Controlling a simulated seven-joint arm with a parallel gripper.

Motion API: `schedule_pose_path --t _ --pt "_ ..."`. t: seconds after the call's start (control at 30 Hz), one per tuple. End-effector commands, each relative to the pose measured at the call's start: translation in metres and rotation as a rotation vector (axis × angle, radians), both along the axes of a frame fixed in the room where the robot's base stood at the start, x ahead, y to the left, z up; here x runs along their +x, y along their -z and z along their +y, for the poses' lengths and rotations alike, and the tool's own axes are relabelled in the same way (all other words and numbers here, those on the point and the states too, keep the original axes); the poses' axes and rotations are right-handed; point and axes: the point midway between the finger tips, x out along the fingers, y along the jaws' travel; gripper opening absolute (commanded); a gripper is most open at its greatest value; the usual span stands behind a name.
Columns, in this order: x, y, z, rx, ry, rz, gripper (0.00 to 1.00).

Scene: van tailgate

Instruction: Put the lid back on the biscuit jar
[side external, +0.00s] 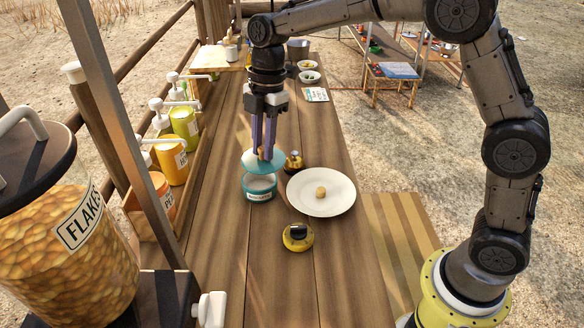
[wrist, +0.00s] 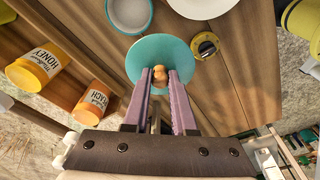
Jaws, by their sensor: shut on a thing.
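The teal lid (side external: 257,165) has a light brown knob and is held roughly level. My gripper (side external: 264,152) is shut on the knob, which shows between the purple fingers in the wrist view (wrist: 160,78). The open biscuit jar (side external: 260,190) is white inside with a teal, labelled side, and stands upright on the wooden counter. The lid is above the jar and overlaps its far rim in the side view. In the wrist view the jar (wrist: 130,12) shows beyond the lid's edge, so the two are not lined up there. Any contact between them is hard to tell.
A white plate (side external: 308,201) with a biscuit (side external: 321,192) lies right of the jar. A small brass-and-black item (side external: 293,160) stands close beside the lid. A yellow-and-black item (side external: 298,239) is nearer the camera. Pump bottles (side external: 171,160) line the left; the counter's near middle is clear.

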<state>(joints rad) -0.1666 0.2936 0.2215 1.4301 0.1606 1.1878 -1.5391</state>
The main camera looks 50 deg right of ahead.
Motion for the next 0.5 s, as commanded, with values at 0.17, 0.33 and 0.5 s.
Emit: schedule_pose_path --t 0.17,0.33,0.5 --pt "0.051 0.020 -0.021 0.000 0.031 0.003 0.00" --pt "0.068 0.041 -0.035 0.000 0.061 0.003 0.00" --pt "0.068 0.051 -0.040 0.001 0.071 0.001 0.00"
